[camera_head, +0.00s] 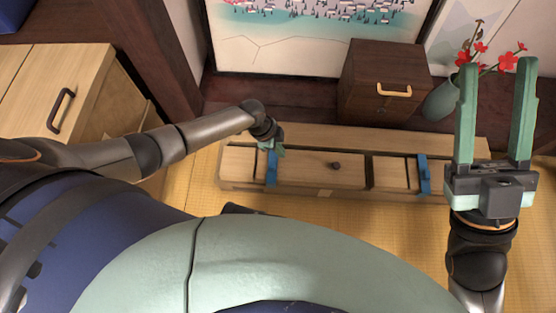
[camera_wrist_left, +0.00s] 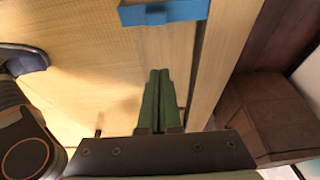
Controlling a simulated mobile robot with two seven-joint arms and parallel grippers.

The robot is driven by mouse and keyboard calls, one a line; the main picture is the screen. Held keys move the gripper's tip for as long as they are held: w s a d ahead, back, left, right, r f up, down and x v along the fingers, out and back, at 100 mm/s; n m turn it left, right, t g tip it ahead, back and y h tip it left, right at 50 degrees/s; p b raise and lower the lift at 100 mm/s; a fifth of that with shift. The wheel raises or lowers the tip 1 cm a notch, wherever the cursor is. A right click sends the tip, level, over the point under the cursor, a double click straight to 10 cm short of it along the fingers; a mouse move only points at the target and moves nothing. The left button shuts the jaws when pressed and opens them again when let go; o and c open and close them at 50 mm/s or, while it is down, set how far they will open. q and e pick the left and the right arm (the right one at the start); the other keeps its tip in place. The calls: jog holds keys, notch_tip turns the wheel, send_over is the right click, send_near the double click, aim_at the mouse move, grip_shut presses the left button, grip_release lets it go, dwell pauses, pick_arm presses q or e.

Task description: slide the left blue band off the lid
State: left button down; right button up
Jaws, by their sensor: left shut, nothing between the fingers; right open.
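A long, low wooden box with a lid (camera_head: 320,164) lies on the tatami, with a dark knob (camera_head: 336,166) on the lid. The left blue band (camera_head: 271,170) crosses the box near its left end. It also shows at the top of the left wrist view (camera_wrist_left: 165,11). A second blue band (camera_head: 423,175) crosses near the right end. My left gripper (camera_head: 277,148) is by the left band in the head view. In the left wrist view its green fingers (camera_wrist_left: 157,80) are together and empty, a little short of the band. My right gripper (camera_head: 497,65) is raised and open, with nothing between its fingers.
A dark wooden chest (camera_head: 375,85) with a yellow handle stands behind the box. A grey-green vase (camera_head: 442,100) with red flowers is beside it, close to my right gripper. A light wooden cabinet (camera_head: 50,85) stands at left. Tatami (camera_head: 350,215) in front of the box is clear.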

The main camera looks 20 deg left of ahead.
aim_at(293, 168)
pick_arm(q)
jog(key=b+x, duration=0.7)
jog(key=x, duration=0.4)
jog(key=shift+b, duration=0.3)
jog(key=a, duration=0.2)
jog(key=a+r, duration=0.1)
jog(key=shift+s+p, duration=0.35)
jog(key=shift+p, duration=0.05)
jog(key=shift+s+a, duration=0.2)
jog(key=shift+a, duration=0.35)
pick_arm(e)
notch_tip(293, 168, down, 8)
jog(key=a, duration=0.1)
jog(key=shift+w+r+g, duration=0.15)
jog(key=shift+g, duration=0.15)
pick_arm(q)
jog(key=shift+s+a, duration=0.1)
pick_arm(e)
jog(key=shift+r, duration=0.1)
